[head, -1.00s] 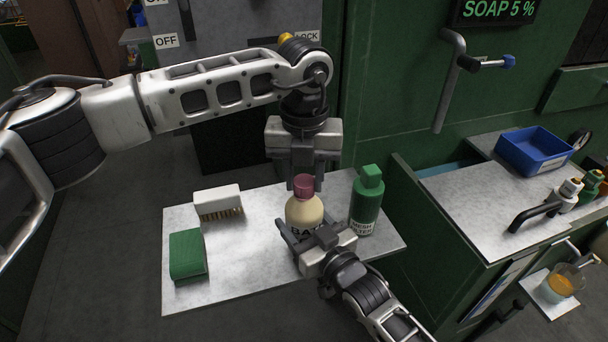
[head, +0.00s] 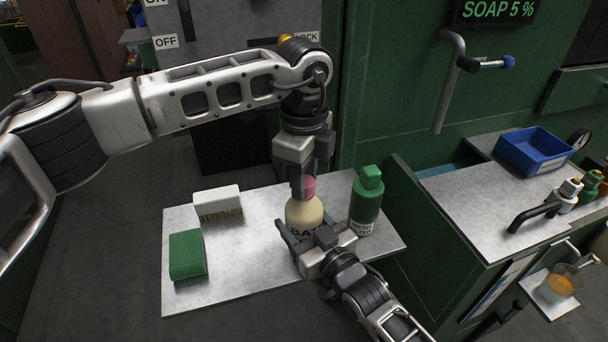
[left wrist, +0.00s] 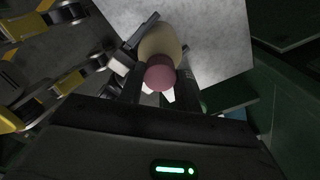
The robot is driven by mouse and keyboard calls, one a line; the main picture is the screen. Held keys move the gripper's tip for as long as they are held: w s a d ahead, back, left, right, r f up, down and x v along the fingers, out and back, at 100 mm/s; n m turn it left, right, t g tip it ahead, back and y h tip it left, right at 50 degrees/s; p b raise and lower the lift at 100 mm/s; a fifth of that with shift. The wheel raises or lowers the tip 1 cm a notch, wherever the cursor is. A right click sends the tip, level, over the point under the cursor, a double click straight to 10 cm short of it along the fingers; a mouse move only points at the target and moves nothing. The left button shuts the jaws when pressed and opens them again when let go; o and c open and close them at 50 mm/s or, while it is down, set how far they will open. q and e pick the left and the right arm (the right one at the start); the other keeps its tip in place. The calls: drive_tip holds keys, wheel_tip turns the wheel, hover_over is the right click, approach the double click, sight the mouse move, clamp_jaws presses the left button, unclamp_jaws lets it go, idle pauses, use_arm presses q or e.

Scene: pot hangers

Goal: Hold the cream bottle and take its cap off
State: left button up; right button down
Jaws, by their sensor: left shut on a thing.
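The cream bottle (head: 304,213) stands upright on the pale grey table, with dark lettering on its front. Its pinkish cap (head: 309,186) sits at the bottle's neck and shows in the left wrist view (left wrist: 160,78) with the cream body (left wrist: 160,42) behind it. My left gripper (head: 304,188) points down from above and is shut on the cap; its fingers partly cover the cap. My right gripper (head: 312,238) reaches in from the front, low on the bottle, with its fingers at the bottle's sides. It hides the bottle's lower part.
A green bottle (head: 367,205) stands close to the right of the cream bottle. A white brush (head: 218,201) and a green sponge-like block (head: 187,255) lie on the table (head: 235,272) at the left. A blue bin (head: 535,152) stands on the right counter.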

use_arm(q)
drive_tip(key=shift+r, duration=0.15)
drive_tip(key=shift+r, duration=0.95)
drive_tip(key=shift+r, duration=2)
use_arm(e)
drive_tip(key=shift+c, duration=1.3)
unclamp_jaws()
